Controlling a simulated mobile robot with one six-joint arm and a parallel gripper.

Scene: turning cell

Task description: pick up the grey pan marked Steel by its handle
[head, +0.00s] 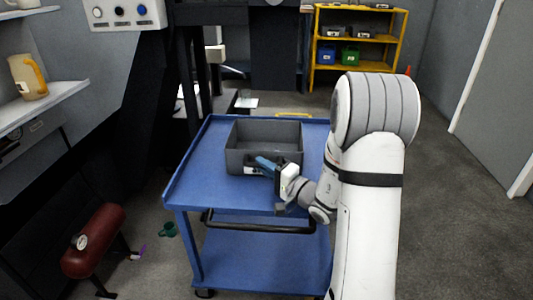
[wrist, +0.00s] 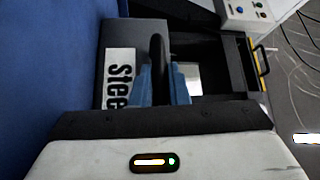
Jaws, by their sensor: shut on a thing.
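The grey pan (head: 238,159) is an open box-shaped bin sitting on the blue cart top, right of its middle. In the wrist view its grey front wall (wrist: 114,36) carries a white label reading "Stee", the rest hidden. My gripper (head: 266,163) is at the pan's front side, and its blue fingers also show in the wrist view (wrist: 163,84). The handle is mostly hidden in the head view.
The blue cart (head: 190,185) has a raised rim, a black push bar (head: 260,228) and a lower shelf. A red tank (head: 93,242) stands at the lower left. A yellow shelf (head: 358,45) is at the back. Open floor lies to the right.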

